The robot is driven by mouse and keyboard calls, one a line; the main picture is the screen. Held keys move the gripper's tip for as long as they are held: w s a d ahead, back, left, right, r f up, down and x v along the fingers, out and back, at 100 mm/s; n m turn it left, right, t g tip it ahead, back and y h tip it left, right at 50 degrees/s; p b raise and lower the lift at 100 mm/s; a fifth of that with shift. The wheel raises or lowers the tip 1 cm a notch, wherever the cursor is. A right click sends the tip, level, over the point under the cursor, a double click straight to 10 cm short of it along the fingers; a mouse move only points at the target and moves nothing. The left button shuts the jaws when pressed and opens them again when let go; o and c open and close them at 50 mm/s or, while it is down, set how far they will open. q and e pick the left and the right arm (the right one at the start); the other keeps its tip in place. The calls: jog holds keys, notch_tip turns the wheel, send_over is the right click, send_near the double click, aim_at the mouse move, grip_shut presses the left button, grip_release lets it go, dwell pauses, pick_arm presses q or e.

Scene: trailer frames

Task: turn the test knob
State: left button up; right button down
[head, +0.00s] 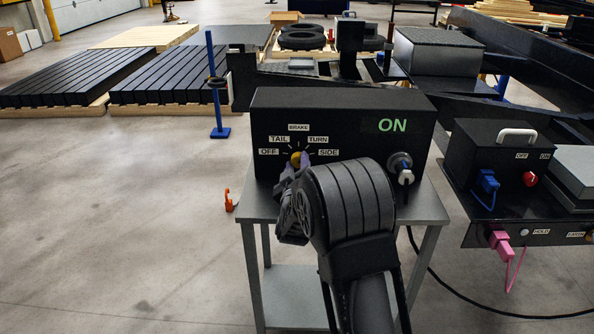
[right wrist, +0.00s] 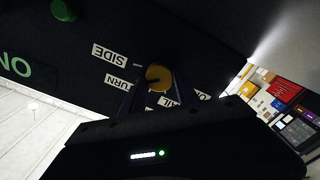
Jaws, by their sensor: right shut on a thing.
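The test knob (head: 296,158) is yellow and sits on the front of a black test box (head: 345,120). Labels OFF, TAIL, BRAKE, TURN and SIDE fan around it, and a green ON shows at the upper right of the box. My right gripper (head: 294,167) is at the knob, its fingers shut on it. In the right wrist view the knob (right wrist: 158,77) shows between the two dark fingers (right wrist: 155,92), which hide part of the labels. Which label the knob points to cannot be told. My left gripper is not in view.
The box stands on a grey metal table (head: 425,204). A round connector (head: 402,168) is at the box's right. Another black box (head: 500,160) with a blue plug and red knob stands at right.

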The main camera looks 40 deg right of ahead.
jog(key=m+b, duration=0.3)
jog(key=m, duration=0.1)
jog(key=shift+f, duration=0.2)
jog(key=shift+r+m+b, duration=0.1)
jog(key=shift+m+b, duration=0.35)
jog(key=shift+m, duration=0.45)
jog(key=c, duration=0.9)
grip_release()
jog(key=shift+r, duration=0.1)
jog(key=shift+s, duration=0.1)
jog(key=p+v, duration=0.1)
jog(key=v, duration=0.6)
jog(key=shift+s+a, duration=0.25)
jog(key=shift+s, duration=0.05)
